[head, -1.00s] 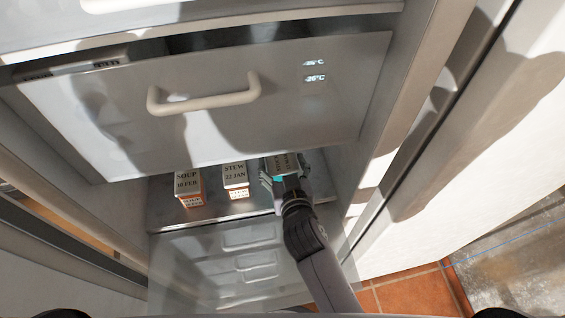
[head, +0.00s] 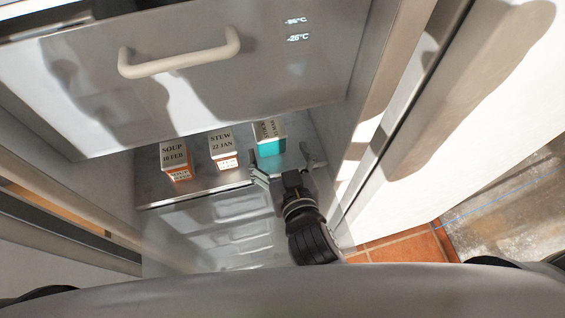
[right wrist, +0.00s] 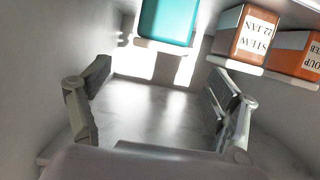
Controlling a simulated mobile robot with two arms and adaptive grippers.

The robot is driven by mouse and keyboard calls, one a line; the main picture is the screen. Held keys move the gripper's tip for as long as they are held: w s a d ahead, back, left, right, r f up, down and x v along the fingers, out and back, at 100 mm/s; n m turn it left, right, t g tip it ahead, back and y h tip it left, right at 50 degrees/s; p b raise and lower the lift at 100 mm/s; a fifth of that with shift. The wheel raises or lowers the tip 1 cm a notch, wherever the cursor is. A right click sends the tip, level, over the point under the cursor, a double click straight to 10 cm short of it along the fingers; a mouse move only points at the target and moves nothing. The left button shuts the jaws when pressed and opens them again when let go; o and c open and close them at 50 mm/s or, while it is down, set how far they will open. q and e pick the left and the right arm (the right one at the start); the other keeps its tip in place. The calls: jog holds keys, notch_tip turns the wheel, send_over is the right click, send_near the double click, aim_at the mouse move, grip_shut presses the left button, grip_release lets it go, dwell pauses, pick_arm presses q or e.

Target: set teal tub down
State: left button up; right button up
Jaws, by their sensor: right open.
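The teal tub (head: 271,148) stands on the freezer shelf (head: 205,184), at the right end of a row of tubs. In the right wrist view the tub (right wrist: 168,20) is at the top, beyond the fingertips and cut off by the frame edge. My right gripper (head: 287,168) is open and empty, just in front of the tub, its fingers spread wide; the right wrist view shows bare shelf between them (right wrist: 155,95). My left gripper is not in view.
An orange tub labelled STEW (head: 223,150) stands left of the teal tub, and one labelled SOUP (head: 175,158) further left. A drawer front with a handle (head: 180,55) overhangs the shelf. The cabinet's right side wall (head: 328,120) is close to my right gripper.

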jog(key=shift+v, duration=1.45)
